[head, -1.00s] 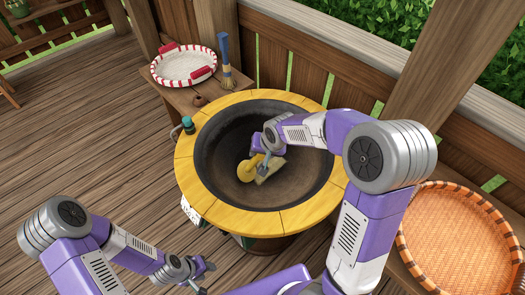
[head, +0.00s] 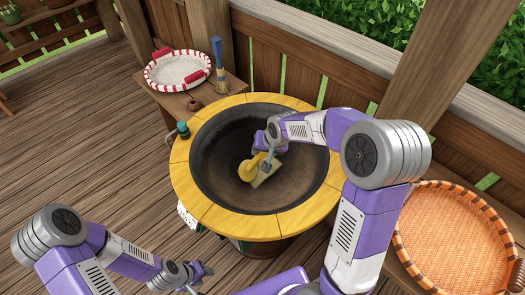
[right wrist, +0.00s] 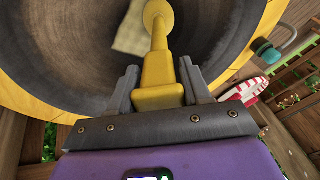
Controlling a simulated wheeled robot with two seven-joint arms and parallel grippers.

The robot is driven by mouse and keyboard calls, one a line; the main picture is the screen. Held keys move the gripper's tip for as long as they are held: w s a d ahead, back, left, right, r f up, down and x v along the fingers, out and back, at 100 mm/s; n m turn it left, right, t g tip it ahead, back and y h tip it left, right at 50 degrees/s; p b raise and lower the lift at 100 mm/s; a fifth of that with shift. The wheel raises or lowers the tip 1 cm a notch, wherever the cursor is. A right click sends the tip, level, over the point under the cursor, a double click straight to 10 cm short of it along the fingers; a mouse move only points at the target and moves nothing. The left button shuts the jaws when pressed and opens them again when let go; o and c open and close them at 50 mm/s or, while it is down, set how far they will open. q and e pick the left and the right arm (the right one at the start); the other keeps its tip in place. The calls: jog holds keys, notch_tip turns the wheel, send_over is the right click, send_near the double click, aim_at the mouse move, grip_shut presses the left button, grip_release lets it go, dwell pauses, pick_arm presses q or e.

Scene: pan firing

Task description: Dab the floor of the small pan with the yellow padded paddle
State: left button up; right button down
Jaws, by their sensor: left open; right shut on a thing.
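The pan (head: 215,140) is a wide, dark, round bowl set in a yellow segmented rim (head: 185,180). My right gripper (head: 266,158) is down inside the pan, shut on the yellow paddle (head: 247,170). In the right wrist view the paddle's block-shaped grip (right wrist: 161,88) sits between the fingers and its round head points into the pan. I cannot tell whether the head touches the floor. A pale tan flat patch (head: 267,172) lies beside the paddle head, partly hidden by it in the right wrist view (right wrist: 129,35). My left gripper (head: 200,275) is open and empty, outside the pan at the lower left.
A side table behind the pan holds a red-and-white tray (head: 180,70), a blue-handled brush (head: 220,65) and a small brown pot (head: 194,104). A teal knob (head: 182,129) stands at the rim's left. An orange woven tray (head: 450,240) lies at right.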

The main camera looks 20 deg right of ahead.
jog(key=shift+w+d, duration=0.3)
jog(key=shift+d, duration=0.4)
jog(key=shift+w+d, duration=0.25)
jog(key=shift+d, duration=0.4)
jog(key=shift+w+d, duration=0.3)
jog(key=shift+d, duration=0.4)
jog(key=shift+w+d, duration=0.3)
jog(key=shift+d, duration=0.4)
jog(key=shift+r, duration=0.1)
jog(key=d, duration=0.1)
jog(key=w+d, duration=0.1)
jog(key=shift+d, duration=0.3)
